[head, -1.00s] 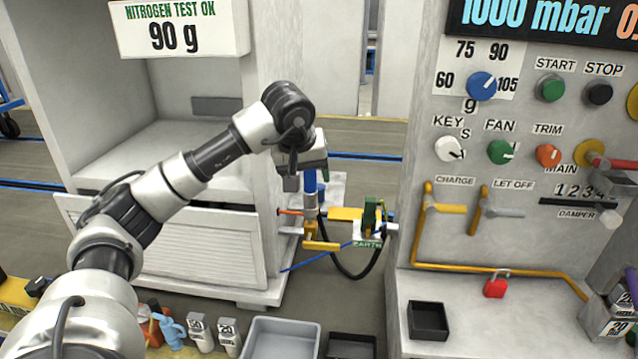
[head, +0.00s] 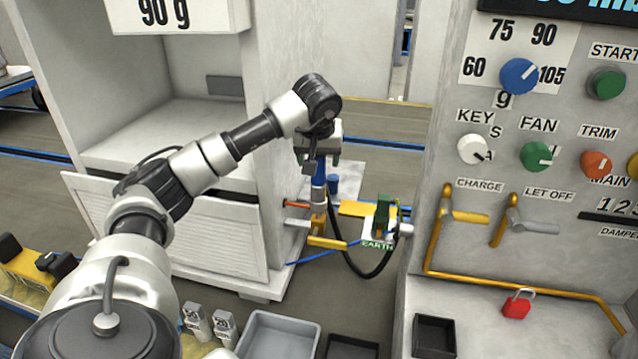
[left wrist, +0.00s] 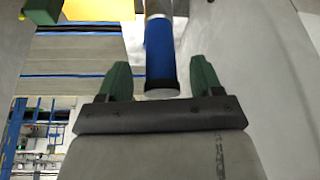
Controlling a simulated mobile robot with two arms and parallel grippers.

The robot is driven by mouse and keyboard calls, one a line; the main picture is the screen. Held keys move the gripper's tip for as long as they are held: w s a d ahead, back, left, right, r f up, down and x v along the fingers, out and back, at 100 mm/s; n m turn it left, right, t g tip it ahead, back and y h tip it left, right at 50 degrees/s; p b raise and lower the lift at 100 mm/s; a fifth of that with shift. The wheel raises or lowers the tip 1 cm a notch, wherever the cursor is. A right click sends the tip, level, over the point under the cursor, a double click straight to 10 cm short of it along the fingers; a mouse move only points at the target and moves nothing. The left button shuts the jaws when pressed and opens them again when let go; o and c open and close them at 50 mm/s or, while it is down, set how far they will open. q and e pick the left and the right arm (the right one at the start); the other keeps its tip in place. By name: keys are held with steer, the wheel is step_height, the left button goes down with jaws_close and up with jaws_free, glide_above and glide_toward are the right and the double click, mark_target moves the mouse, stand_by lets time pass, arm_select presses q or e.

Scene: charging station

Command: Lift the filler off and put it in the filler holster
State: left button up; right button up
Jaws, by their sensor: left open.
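The filler (head: 319,175) is an upright blue cylinder with a metal lower part, standing on the yellow fitting (head: 322,241) beside the white cabinet. My left gripper (head: 318,160) is above and around its top, open, with one green finger on each side. In the left wrist view the filler's blue grip (left wrist: 161,55) lies between the two fingers of my left gripper (left wrist: 159,68), with a gap on both sides. My right gripper is not visible.
A black hose (head: 365,275) loops beneath the fitting, by a green EARTH clamp (head: 382,215) and blue wire. The control panel (head: 440,200) with knobs and yellow pipes stands right. The white cabinet (head: 165,235) is left. Grey (head: 272,318) and black trays are in front.

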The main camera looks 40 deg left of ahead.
mark_target(320, 178)
arm_select(q)
steer(key=x, duration=0.3)
steer(key=shift+w+a+f, duration=0.1)
steer(key=shift+a, duration=0.05)
steer(key=shift+c, duration=1.4)
jaws_close()
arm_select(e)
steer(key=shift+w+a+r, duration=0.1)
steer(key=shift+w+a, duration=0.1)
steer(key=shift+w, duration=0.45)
